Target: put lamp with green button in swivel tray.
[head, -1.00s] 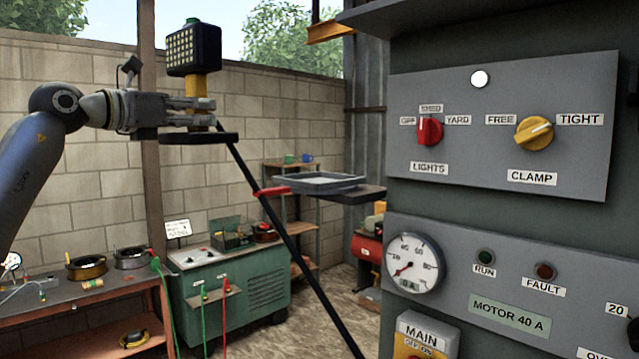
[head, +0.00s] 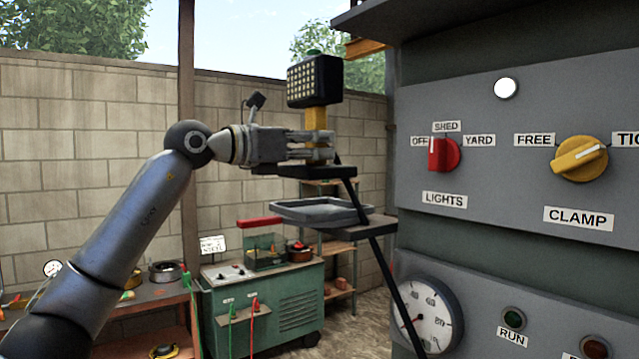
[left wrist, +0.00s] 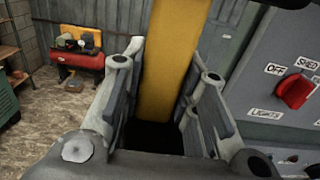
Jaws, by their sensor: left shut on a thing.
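The lamp has a black head (head: 314,82) with a grid of light cells, a green button (head: 314,52) on top and a yellow post (head: 316,118). My left gripper (head: 322,146) is shut on the post and holds the lamp upright. The yellow post also shows between the fingers in the left wrist view (left wrist: 172,60). A flat black plate (head: 275,170) lies just under the gripper; I cannot tell whether the lamp touches it. The grey swivel tray (head: 290,213), with a raised rim, shows below the gripper and looks empty. My right gripper is out of view.
A red bar (head: 260,222) shows beside the tray. A slanting black strut (head: 392,278) runs down past the tray. The control panel (head: 470,95) stands close on the right. A green cabinet (head: 275,300) and a workbench stand behind.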

